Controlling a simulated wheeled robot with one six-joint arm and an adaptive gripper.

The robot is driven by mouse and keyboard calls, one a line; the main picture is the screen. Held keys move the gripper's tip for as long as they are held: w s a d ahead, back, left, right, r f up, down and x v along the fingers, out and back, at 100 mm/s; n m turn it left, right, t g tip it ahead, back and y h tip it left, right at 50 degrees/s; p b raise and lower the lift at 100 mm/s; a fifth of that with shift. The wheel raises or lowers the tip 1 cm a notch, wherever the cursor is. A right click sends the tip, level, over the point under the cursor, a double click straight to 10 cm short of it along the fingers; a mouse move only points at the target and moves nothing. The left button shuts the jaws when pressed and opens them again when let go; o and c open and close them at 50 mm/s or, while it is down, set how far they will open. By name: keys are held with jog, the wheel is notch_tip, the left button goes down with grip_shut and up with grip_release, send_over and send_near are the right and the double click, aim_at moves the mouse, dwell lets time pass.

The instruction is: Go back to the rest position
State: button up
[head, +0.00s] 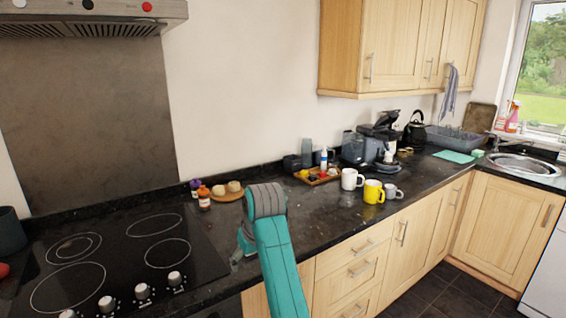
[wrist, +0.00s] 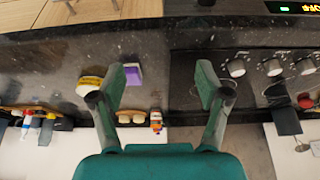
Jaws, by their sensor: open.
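The hob (head: 120,255) with several knobs is left of my arm. An orange-brown jar (head: 204,198) and a round board (head: 228,196) stand behind. A white mug (head: 351,179), yellow mug (head: 373,191) and grey mug (head: 392,191) stand to the right. The front worktop between is clear.

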jog(key=s+d+f+m+t, duration=0.1)
jog(key=s+d+f, duration=0.15)
jog(key=f, duration=0.45)
jog(key=s+d+f+t, duration=0.1)
jog(key=s+d+f, duration=0.15)
jog(key=f, duration=0.55)
jog(key=s+d+f+m, duration=0.1)
jog(key=d+f, duration=0.2)
jog(key=f, duration=0.4)
jog(key=s+d+f+m+t, duration=0.1)
jog(key=s+d+f+t, duration=0.1)
jog(key=s+d+f, duration=0.5)
jog(key=s+d+f+m+t, duration=0.1)
jog(key=s+d+f, duration=0.1)
jog(key=s+f, duration=0.5)
jog(key=s+d+r+m+t+h, duration=0.1)
jog(key=s+d+r+t, duration=0.2)
jog(key=s, duration=0.8)
jog(key=s+d+r, duration=0.2)
jog(key=s+d, duration=0.2)
jog(key=s, duration=0.8)
jog(key=s+d+r+m+t+h, duration=0.1)
jog(key=s+d+r+t, duration=0.2)
jog(key=s+r, duration=1.2)
jog(key=shift+s+r+m+h, duration=0.2)
jog(key=shift+r+m+h, duration=0.1)
jog(key=shift+r, duration=0.05)
